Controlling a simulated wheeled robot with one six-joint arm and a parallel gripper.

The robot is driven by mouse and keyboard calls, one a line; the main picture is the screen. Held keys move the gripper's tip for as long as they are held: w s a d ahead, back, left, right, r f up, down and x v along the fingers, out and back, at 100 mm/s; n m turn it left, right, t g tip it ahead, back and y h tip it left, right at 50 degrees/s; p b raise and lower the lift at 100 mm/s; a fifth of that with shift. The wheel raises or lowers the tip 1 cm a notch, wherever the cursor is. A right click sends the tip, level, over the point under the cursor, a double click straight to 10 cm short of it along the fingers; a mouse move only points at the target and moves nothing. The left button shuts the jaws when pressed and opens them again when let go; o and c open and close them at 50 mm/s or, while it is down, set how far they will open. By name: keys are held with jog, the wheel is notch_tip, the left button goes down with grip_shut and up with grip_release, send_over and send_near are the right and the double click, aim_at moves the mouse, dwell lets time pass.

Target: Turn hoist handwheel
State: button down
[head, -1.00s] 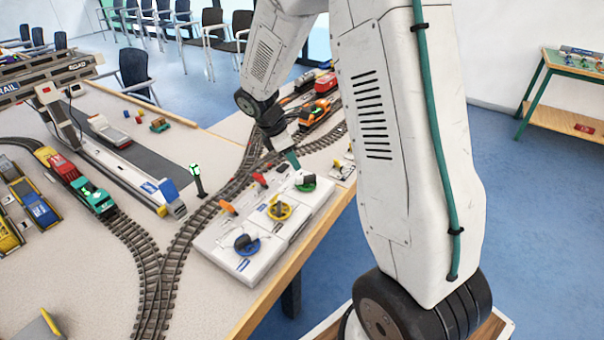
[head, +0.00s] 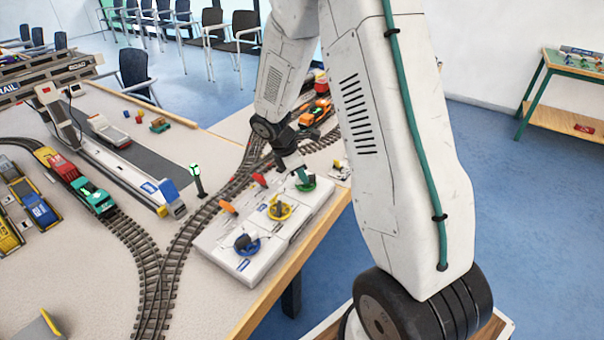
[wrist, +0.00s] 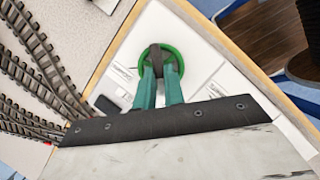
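A white control panel (head: 222,252) lies at the table's edge, with blue (head: 247,246), yellow (head: 280,208) and green (head: 305,184) handwheels in a row. Each handwheel has a dark raised grip across its middle. My gripper (head: 301,176) is at the green handwheel, the farthest of the row. In the wrist view, its two teal fingers (wrist: 159,76) lie on either side of the dark grip of the green handwheel (wrist: 172,52), with a narrow gap between them. They appear closed on it. The panel labels are too small to read.
Curved tracks (head: 180,250) run beside the panel, with a green signal post (head: 196,180). An orange locomotive (head: 315,112) stands behind. Blue floor lies open right of the table.

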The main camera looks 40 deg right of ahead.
jog(key=shift+w, duration=0.1)
jog(key=m, duration=0.1)
jog(key=m+g, duration=0.1)
jog(key=m, duration=0.1)
jog(key=m+y, duration=0.1)
jog(key=shift+w+d+m, duration=0.2)
jog(key=shift+w+m, duration=0.05)
jog(key=shift+m, duration=0.15)
jog(key=m, duration=0.2)
jog(key=m+g+y, duration=0.1)
jog(key=m, duration=0.1)
jog(key=shift+w+d+m+y, duration=0.15)
jog(key=shift+d+m+y, duration=0.05)
jog(key=shift+m+y, duration=0.1)
jog(key=shift+g, duration=0.3)
jog(key=c, duration=1.5)
grip_release()
jog(key=v, duration=0.8)
